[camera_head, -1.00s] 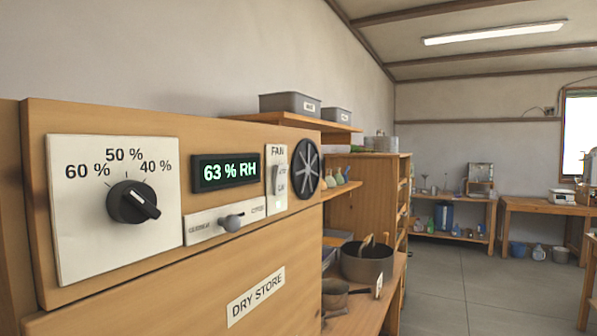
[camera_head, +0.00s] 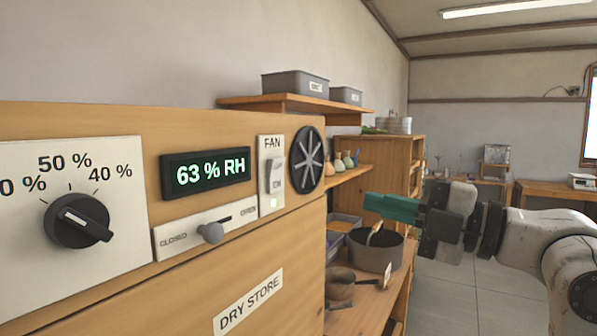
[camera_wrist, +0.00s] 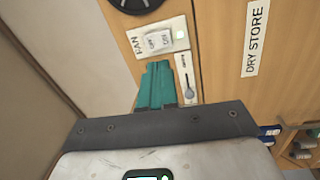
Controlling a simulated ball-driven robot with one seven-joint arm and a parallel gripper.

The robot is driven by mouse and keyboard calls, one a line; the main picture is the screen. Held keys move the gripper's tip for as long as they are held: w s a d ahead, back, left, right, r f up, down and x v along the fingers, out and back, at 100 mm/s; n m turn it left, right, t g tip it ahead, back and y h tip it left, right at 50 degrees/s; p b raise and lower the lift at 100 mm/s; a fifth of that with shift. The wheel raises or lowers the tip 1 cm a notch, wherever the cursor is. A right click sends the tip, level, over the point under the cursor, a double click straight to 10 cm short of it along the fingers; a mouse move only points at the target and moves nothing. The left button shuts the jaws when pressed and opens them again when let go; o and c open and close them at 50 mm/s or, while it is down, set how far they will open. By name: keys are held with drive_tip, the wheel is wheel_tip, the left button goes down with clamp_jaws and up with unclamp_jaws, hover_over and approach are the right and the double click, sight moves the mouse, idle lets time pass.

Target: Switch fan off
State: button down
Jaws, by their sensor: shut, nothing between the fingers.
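The white fan switch plate (camera_head: 271,150) is on the wooden cabinet front, left of the round black fan grille (camera_head: 307,160). Its pale rocker switch (camera_head: 276,176) shows "ON" at its lower end, and a small pale-green light (camera_head: 273,203) glows below it. My gripper (camera_head: 368,203), with teal fingers, is shut and empty, to the right of the panel and apart from it. In the wrist view the fingertips (camera_wrist: 158,66) point towards the plate, just short of the rocker (camera_wrist: 158,42) in the picture. The gap in depth is hard to tell.
The humidity display (camera_head: 205,173) reads 63 % RH. The vent slider knob (camera_head: 210,233) and black dial (camera_head: 77,221) stick out from the panel.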

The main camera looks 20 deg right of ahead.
drive_tip(key=shift+s+r+n+y, duration=0.15)
drive_tip(key=shift+r+n, duration=0.2)
drive_tip(key=shift+r, duration=0.2)
drive_tip(key=shift+s+r+n+y, duration=0.1)
drive_tip(key=shift+r+n+y, duration=0.05)
drive_tip(key=shift+r+n, duration=0.3)
drive_tip(key=p, duration=0.5)
approach(281, 168)
drive_tip(key=x, duration=0.5)
drive_tip(key=shift+w+r, duration=0.15)
drive_tip(key=shift+r, duration=0.2)
drive_tip(key=shift+w+a+p, duration=0.45)
drive_tip(key=shift+w, duration=0.15)
drive_tip(key=shift+w+a+f+b, duration=0.1)
drive_tip(key=shift+f+b, duration=0.05)
drive_tip(key=shift+b, duration=0.2)
